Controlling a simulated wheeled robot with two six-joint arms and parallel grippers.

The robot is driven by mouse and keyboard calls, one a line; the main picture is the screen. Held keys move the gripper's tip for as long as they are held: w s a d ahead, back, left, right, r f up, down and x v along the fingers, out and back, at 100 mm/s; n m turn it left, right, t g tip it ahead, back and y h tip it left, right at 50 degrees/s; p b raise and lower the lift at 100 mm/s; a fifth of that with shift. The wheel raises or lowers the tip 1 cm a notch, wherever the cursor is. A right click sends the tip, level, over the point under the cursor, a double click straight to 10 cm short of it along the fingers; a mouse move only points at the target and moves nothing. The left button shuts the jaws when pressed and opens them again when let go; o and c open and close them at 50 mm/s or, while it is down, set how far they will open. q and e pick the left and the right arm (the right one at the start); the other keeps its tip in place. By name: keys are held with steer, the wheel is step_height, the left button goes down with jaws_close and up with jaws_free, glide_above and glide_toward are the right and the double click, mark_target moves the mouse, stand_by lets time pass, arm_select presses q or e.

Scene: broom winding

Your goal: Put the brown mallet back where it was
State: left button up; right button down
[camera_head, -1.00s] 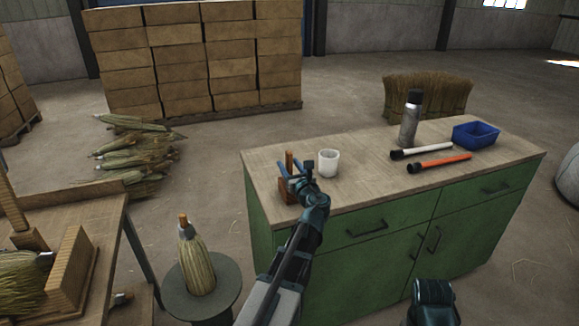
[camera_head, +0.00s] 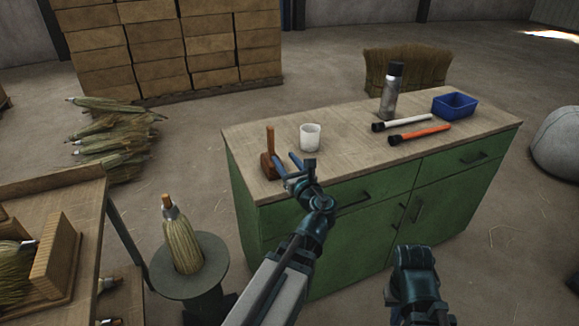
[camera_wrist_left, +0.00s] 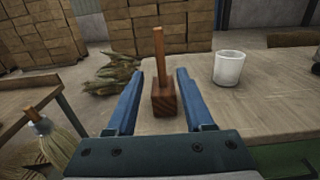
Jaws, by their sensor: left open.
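The brown mallet (camera_head: 269,156) stands upright, head down and handle up, on the left front part of the green cabinet's wooden top (camera_head: 350,150). My left gripper (camera_head: 287,163) is open just in front and to the right of the mallet. In the left wrist view the mallet (camera_wrist_left: 163,98) shows beyond and between the two open blue fingers (camera_wrist_left: 158,95), apart from them. My right gripper (camera_head: 418,275) is low in front of the cabinet; its fingers cannot be made out.
On the top stand a white cup (camera_head: 310,137), a grey bottle (camera_head: 391,91), a white-handled tool (camera_head: 401,123), an orange-handled tool (camera_head: 420,135) and a blue bin (camera_head: 454,105). A broom on a round stand (camera_head: 180,240) and a wooden bench (camera_head: 60,215) are at left.

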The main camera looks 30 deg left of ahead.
arm_select(q)
steer(key=shift+f, duration=0.1)
steer(key=s+d+f+n+g+h, duration=0.3)
steer(key=s+d+f+n, duration=0.1)
steer(key=d+f+n, duration=0.25)
steer(key=s+d+f+n+g+h, duration=0.3)
steer(key=d+f+n, duration=0.2)
steer(key=f+n, duration=0.3)
steer(key=s+d+f+n+g+h, duration=0.3)
steer(key=s+d, duration=0.3)
steer(key=d, duration=0.2)
steer(key=s+d+f+n+g+h, duration=0.2)
steer(key=s+d+f+n+h, duration=0.1)
steer(key=s+d, duration=0.3)
steer(key=shift+s+d+f+n+g+h, duration=0.35)
steer(key=shift+d+f+n, duration=0.2)
steer(key=shift+d+n, duration=0.5)
steer(key=shift+w+d, duration=0.1)
steer(key=shift+d, duration=0.05)
step_height(320, 180, up, 7)
steer(key=p, duration=0.7)
